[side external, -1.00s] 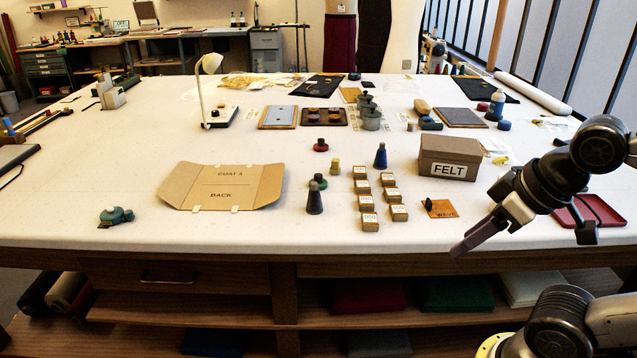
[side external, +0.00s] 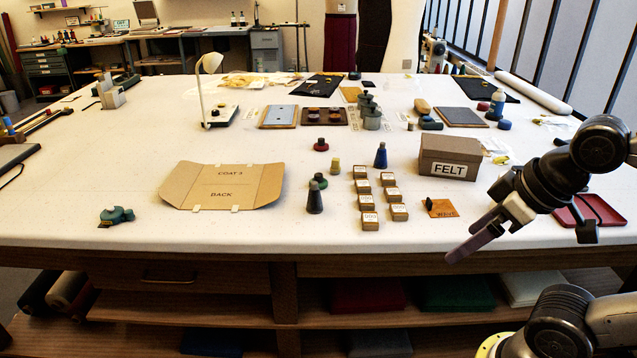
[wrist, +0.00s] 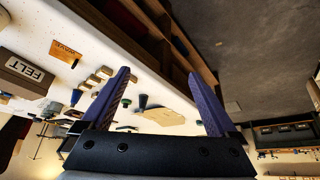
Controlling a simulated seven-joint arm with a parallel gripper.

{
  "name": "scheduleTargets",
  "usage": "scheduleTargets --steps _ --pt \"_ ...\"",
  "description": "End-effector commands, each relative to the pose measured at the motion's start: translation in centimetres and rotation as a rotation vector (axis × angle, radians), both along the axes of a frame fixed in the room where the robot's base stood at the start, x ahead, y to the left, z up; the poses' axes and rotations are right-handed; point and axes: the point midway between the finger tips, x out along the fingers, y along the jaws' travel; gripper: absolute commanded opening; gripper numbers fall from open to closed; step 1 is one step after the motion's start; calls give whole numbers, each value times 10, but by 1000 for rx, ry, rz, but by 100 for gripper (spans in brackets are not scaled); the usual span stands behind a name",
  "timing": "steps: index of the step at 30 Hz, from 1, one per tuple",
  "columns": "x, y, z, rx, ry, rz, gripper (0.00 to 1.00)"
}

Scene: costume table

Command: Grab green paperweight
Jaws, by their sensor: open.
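A green round paperweight (side external: 318,181) with a dark knob sits on the white table, just behind a dark cone-shaped weight (side external: 314,200) that stands close in front of it. A green piece, apparently the same one, shows between other small things in the wrist view (wrist: 126,102). My gripper (side external: 468,243) is at the table's front right edge, well to the right of the green paperweight. Its purple fingers (wrist: 158,74) are spread apart with nothing between them.
Several small labelled blocks (side external: 370,221) stand right of the paperweight. A red round weight (side external: 321,145) is behind it, and a cardboard folder (side external: 222,186) lies to its left. The FELT box (side external: 461,157) and a red tray (side external: 590,211) are near my arm. The front left table is mostly clear.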

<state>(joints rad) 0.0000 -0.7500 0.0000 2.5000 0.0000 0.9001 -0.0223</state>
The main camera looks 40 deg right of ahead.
Motion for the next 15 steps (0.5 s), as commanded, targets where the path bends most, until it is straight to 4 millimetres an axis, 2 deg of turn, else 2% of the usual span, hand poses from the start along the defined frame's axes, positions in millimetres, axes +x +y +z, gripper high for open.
scheduleTargets --steps 3,5,8,11,15 --pt "-3 -1 -1 -54 13 94 94" --pt "-1 -3 5 -106 11 169 94" --pt "8 -9 29 -223 -16 317 94" --pt "26 -17 57 -350 -15 470 94" --pt "66 -29 99 -540 23 701 94"
